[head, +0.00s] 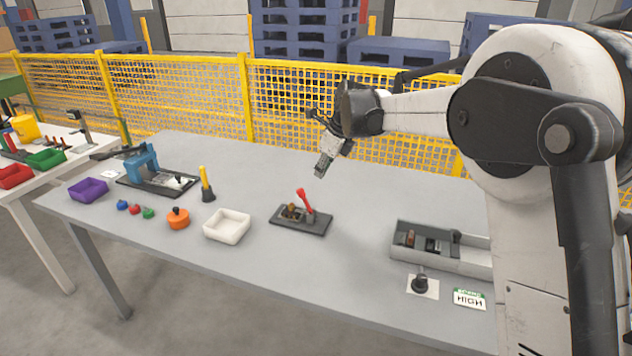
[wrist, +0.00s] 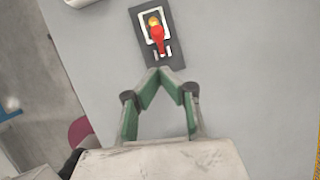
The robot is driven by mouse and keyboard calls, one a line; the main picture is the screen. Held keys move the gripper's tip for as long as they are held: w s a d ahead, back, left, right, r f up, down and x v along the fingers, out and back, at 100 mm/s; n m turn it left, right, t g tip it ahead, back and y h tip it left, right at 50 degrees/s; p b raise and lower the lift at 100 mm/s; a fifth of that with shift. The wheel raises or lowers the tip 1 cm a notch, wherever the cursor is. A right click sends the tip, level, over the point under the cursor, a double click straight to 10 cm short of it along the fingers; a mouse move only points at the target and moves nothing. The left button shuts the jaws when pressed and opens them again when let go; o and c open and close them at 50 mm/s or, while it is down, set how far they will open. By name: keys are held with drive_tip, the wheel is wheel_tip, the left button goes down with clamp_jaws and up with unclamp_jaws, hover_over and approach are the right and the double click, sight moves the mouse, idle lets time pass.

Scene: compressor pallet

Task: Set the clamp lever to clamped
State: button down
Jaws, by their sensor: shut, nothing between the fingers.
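The clamp lever (head: 304,202) has a red handle that stands up, leaning a little to the left, on a dark base plate (head: 316,227) in the middle of the table. A brass-coloured part (head: 291,211) sits on the plate beside it. In the wrist view the red lever (wrist: 157,36) shows from above, near the top. My gripper (head: 319,174) is in the air above and behind the lever, apart from it. In the wrist view the green fingers of my gripper (wrist: 158,72) meet at their tips, with nothing between them, just below the plate.
A white tray (head: 228,225) and an orange round part (head: 178,219) stand left of the lever plate. A yellow-handled post (head: 206,184) stands behind the tray. A grey fixture (head: 440,248) and a HIGH sign (head: 469,298) are at the right. Table around the plate is clear.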

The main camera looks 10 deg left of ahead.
drive_tip(key=shift+v, duration=2.25)
drive_tip(key=shift+a, duration=0.15)
drive_tip(key=s+d+r+n+t+h, duration=0.1)
drive_tip(key=s+d+r+n, duration=0.35)
drive_tip(key=s+d, duration=0.5)
drive_tip(key=s+d+r+n+t+h, duration=0.15)
drive_tip(key=s+d+r+n, duration=0.3)
drive_tip(key=s+d, duration=0.45)
drive_tip(key=s+d+f+n, duration=0.3)
drive_tip(key=s+d+n, duration=0.1)
drive_tip(key=s, duration=0.3)
drive_tip(key=s+d+f+n+t+h, duration=0.1)
drive_tip(key=s+d+f+n, duration=0.2)
drive_tip(key=s, duration=0.4)
drive_tip(key=s+d+f+n+t, duration=0.1)
drive_tip(key=s+d+f+n, duration=0.3)
drive_tip(key=s+d, duration=0.3)
drive_tip(key=shift+s+n, duration=0.3)
drive_tip(key=shift+n, duration=0.4)
drive_tip(key=shift+t+h, duration=0.25)
drive_tip(key=shift+t, duration=0.1)
